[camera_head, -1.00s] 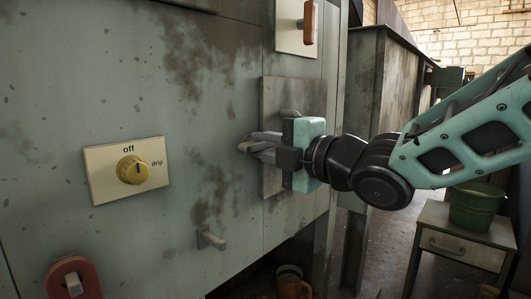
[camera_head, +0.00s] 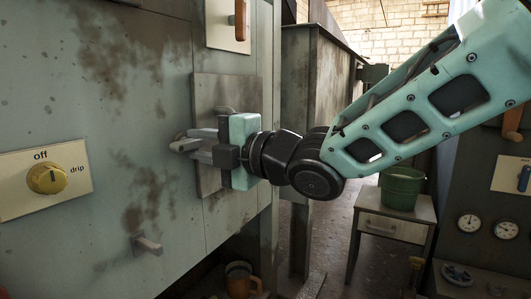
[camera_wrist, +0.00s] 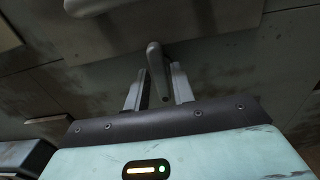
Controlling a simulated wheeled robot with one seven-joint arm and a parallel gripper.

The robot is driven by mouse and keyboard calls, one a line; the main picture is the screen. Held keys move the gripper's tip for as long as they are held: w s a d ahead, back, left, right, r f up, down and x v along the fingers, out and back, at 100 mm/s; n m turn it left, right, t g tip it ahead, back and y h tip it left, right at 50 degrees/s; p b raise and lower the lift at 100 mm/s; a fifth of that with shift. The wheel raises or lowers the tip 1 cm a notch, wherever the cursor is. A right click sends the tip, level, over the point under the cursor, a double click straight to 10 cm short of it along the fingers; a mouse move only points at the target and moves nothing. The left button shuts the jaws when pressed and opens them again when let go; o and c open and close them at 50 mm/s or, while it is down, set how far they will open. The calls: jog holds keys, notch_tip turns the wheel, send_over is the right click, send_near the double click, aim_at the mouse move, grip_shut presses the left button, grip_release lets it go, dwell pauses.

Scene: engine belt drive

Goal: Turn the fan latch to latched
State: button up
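My gripper (camera_head: 187,141) is at a grey plate (camera_head: 212,88) on the green cabinet, its fingers pointing left along the panel. In the wrist view, my gripper (camera_wrist: 158,76) has its two fingers on either side of a slim grey lever (camera_wrist: 154,60), probably the fan latch. A narrow gap shows between the lever and the right finger, so the fingers look apart.
A yellow off/drip knob (camera_head: 47,179) and a small grey peg (camera_head: 147,244) are on the panel at left. A red-handled switch (camera_head: 240,20) is above. A green bucket (camera_head: 402,188) stands on a small table (camera_head: 392,228) at right.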

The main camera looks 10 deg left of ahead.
jog(key=p+v, duration=0.3)
jog(key=v, duration=1.3)
jog(key=shift+s+d+p, duration=0.15)
jog(key=shift+d+p, duration=0.15)
jog(key=shift+p, duration=0.05)
jog(key=shift+f, duration=0.15)
